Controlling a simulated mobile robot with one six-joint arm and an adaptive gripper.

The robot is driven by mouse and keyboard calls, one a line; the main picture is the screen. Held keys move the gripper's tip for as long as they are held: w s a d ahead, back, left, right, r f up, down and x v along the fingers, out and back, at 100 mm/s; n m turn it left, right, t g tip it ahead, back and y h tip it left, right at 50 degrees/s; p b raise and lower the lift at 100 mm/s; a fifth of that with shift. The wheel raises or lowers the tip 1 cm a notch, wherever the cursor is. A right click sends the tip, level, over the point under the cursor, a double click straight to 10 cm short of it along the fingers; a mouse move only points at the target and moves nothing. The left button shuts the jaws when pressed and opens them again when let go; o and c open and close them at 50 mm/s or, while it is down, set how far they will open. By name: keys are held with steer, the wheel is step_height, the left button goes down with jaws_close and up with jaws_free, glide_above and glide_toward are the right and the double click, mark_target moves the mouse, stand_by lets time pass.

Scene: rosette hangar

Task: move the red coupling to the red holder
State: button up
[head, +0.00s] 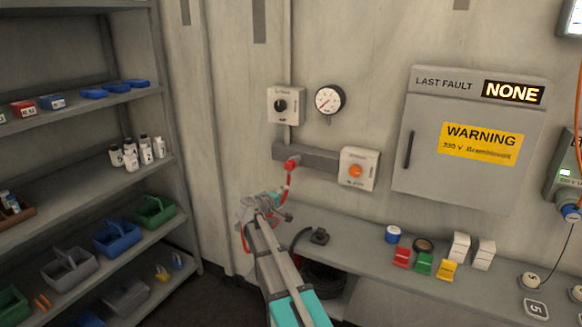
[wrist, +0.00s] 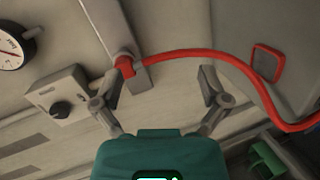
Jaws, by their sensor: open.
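A red coupling (head: 291,163) sits at the left part of a grey wall rail, with a red hose hanging from it toward my gripper. In the wrist view the red coupling (wrist: 124,65) is at upper left, by the left finger's tip, and the red hose arcs right from it. My gripper (head: 280,206) is open and empty, below the coupling in the head view; its spread fingers show in the wrist view (wrist: 158,75). A red-edged square plate (wrist: 267,62) shows at upper right there; I cannot tell whether it is the red holder.
The grey rail (head: 322,161) carries a box with an orange button (head: 357,171). A switch box (head: 285,104) and a gauge (head: 329,99) are above. The bench (head: 340,235) holds red, green and yellow blocks (head: 424,263). A loaded shelf rack (head: 90,160) stands left.

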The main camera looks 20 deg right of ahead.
mark_target(288, 167)
steer(key=w+d+r+n+t+h, duration=0.1)
steer(key=w+r+n+t, duration=0.2)
steer(key=w+r, duration=0.2)
steer(key=w, duration=0.2)
steer(key=shift+w+d+n+h, duration=0.15)
steer(key=shift+w+n+h, duration=0.15)
steer(key=shift+x, duration=4.5)
steer(key=shift+c, duration=0.2)
jaws_close()
steer(key=shift+s, duration=0.1)
steer(key=shift+v, duration=1.35)
